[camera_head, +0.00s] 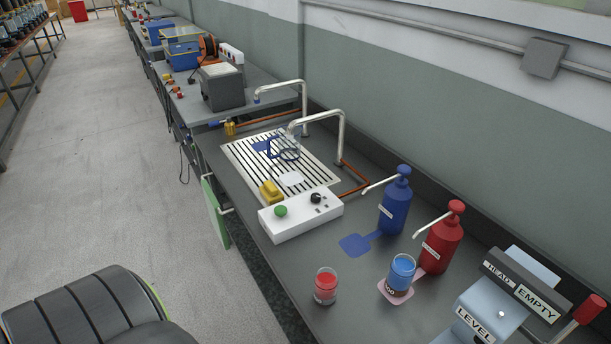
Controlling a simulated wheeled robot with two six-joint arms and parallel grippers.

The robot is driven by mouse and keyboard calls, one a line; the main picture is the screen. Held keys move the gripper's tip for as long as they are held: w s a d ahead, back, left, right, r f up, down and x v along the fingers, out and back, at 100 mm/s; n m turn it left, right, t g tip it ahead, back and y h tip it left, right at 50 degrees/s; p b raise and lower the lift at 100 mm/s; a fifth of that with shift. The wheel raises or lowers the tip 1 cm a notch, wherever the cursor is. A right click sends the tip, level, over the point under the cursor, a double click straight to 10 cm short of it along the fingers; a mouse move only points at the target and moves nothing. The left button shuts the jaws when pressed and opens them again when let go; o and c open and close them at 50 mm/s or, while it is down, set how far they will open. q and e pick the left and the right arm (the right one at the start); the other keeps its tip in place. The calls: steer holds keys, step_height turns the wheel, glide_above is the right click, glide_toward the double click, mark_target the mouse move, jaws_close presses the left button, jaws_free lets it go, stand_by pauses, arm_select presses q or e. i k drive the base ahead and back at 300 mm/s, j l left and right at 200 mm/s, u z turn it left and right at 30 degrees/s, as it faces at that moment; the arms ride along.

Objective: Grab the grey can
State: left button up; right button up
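I cannot make out a plainly grey can in this view. A small clear-walled container with red contents (326,286) stands upright near the front edge of the bench. A blue can (401,270) with a dark label stands on a pink patch to its right. A clear glass-like vessel (287,148) is at the slatted drain panel under a bent pipe; its outline is faint. Neither of my grippers shows in the view.
The dark bench (360,310) carries a white control box (300,217), a blue pump bottle (396,202), a red pump bottle (442,240) and a lever device (500,300) labelled LEVEL and EMPTY. A wall runs behind. The floor (110,180) at left is largely clear.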

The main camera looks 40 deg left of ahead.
mark_target(326, 280)
steer(key=k+u, duration=0.1)
steer(key=u, duration=0.35)
steer(key=k+j+u, duration=0.15)
steer(key=u, duration=0.3)
